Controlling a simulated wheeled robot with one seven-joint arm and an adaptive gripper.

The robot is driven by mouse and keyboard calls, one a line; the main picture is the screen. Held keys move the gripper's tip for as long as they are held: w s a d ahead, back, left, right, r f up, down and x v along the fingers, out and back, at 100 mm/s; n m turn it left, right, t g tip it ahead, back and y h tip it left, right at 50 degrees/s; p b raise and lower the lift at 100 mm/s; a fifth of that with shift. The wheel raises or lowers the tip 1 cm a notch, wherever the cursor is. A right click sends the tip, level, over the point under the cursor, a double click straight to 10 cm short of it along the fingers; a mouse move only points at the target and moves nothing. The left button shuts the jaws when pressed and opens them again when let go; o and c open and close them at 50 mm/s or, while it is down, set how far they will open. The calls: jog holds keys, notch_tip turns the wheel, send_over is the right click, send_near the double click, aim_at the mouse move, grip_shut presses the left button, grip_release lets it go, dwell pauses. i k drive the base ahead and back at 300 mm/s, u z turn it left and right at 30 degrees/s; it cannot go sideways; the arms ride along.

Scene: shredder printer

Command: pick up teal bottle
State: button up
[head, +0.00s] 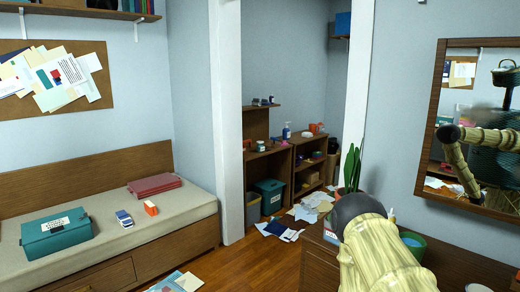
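I cannot clearly make out a teal bottle. A small blue-looking pump bottle (287,132) stands upright on top of the low brown shelf unit in the back alcove; it is too small to tell whether it is teal. A pale bottle tip (391,214) shows behind my arm on the wooden desk, its lower part hidden. A teal round container (413,243) stands on the desk, just right of my arm. My arm covers the lower right of the view, and my gripper is not in view.
A teal box (55,233), red folders (154,185) and small items lie on the bench (190,203) at left. Papers (312,205) and a potted plant (352,167) are near the wooden desk (455,262). A mirror (486,110) hangs at right. Some wooden floor is free.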

aim_at(260, 148)
jog(key=u, duration=0.2)
jog(key=i, duration=4.7)
jog(key=z, duration=1.7)
jog(key=i, duration=0.65)
jog(key=u, duration=0.3)
